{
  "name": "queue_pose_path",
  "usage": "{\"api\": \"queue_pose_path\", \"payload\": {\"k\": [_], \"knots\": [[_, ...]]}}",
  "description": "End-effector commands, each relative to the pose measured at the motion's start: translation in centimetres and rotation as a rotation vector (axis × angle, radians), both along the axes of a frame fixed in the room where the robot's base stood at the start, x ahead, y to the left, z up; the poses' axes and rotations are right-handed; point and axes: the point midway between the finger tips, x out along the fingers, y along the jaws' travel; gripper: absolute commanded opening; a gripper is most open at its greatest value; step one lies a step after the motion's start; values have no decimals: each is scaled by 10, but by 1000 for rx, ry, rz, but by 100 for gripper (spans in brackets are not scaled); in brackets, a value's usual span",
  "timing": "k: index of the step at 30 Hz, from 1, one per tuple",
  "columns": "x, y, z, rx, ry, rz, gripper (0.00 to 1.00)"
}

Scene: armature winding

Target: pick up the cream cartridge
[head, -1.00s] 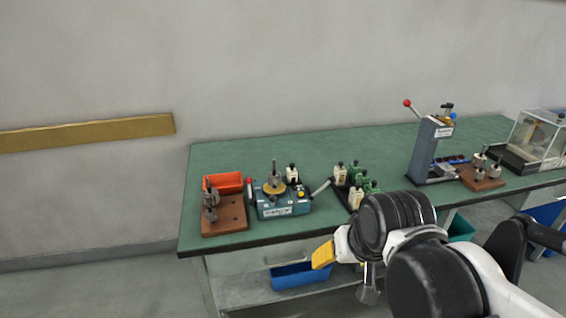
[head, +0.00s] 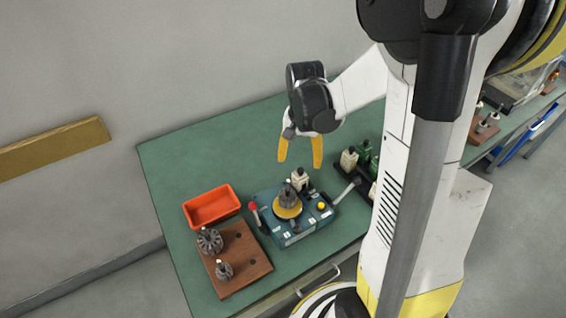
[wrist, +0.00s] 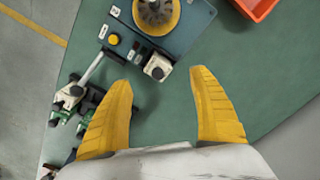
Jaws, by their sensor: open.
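A cream cartridge (head: 300,180) with a dark top stands at the back edge of the blue winding machine (head: 293,232). In the wrist view this cartridge (wrist: 158,67) lies just beyond and between my fingertips. I cannot tell whether it sits in the machine or beside it. Another cream cartridge (head: 348,158) stands in the dark rack to the right, with green ones; one more there is partly hidden by my arm. My gripper (head: 299,160) points down with its yellow fingers apart and empty, above the cartridge at the machine. It also shows in the wrist view (wrist: 161,82).
The winding machine carries an armature (head: 287,197) and a lever reaching right. An orange tray (head: 212,207) and a brown wooden block (head: 237,262) with armatures stand to the left. The green bench top (head: 180,160) is clear behind the machine.

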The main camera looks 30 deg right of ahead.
Motion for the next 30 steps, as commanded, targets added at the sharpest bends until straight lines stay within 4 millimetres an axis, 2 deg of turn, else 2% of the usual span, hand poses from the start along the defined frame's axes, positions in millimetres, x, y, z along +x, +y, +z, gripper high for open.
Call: {"api": "queue_pose_path", "payload": {"k": [1,6,14,21,29,30], "knots": [[0,0,-12,1,1,-1,71],[0,0,-40,0,0,0,71],[1,-1,-58,-1,-1,1,71],[4,-4,-95,0,-1,1,71],[4,-4,-99,0,-1,1,71],[4,-4,-99,0,-1,1,66]]}}
